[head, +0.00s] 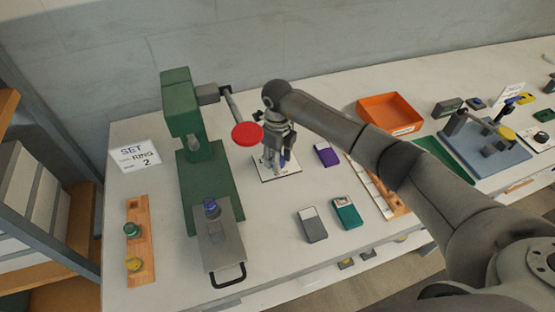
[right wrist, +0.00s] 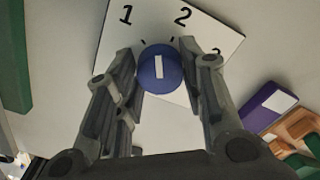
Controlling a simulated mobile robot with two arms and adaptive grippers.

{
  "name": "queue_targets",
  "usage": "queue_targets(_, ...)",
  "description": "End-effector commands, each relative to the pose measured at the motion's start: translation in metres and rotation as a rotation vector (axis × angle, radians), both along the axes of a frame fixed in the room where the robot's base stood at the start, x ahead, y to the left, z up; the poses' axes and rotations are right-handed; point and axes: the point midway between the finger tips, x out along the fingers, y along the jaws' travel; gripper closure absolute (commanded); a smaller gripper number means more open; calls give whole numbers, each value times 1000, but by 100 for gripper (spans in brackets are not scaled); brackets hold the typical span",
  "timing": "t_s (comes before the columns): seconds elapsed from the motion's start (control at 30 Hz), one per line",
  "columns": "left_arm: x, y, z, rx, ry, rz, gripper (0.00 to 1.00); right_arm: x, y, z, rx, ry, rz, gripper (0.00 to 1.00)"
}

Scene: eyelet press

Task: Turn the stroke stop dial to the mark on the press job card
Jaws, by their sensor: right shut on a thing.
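The stroke stop dial (right wrist: 160,72) is a round blue knob with a white pointer bar, on a white plate (right wrist: 225,40) numbered 1, 2 and partly hidden 3. In the right wrist view the bar points up, roughly between the tick marks of 1 and 2. My right gripper (right wrist: 160,70) is shut on the dial, one finger on each side. In the head view the right gripper (head: 275,165) points down over the plate (head: 290,172) and hides the dial. The job card (head: 135,155), left of the green press (head: 185,120), reads SET, RING and a large 2. My left gripper is not in view.
The press lever with its red knob (head: 247,134) is close left of my right gripper. A purple-and-white box (head: 326,153), a grey box (head: 312,224) and a teal box (head: 346,213) lie to the right. An orange tray (head: 390,112) stands behind.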

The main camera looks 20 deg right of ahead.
Motion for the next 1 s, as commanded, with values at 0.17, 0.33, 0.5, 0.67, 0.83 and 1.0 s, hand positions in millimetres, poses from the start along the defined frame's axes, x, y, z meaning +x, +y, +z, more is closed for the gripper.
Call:
queue_targets(0.17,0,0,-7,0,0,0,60,1,-1,-1,-1,-2,-160,87)
queue_targets(0.33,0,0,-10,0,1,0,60,1,0,0,0,-1,-294,87)
queue_targets(0.5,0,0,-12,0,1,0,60,1,-1,0,-1,-2,-396,87)
queue_targets(0.67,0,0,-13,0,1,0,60,0,-1,0,-1,-1,-461,87)
queue_targets(0.83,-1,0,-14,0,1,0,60,0,-1,0,-1,-2,-498,87)
queue_targets(1.0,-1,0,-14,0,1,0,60,1,0,1,-1,-2,-509,87)
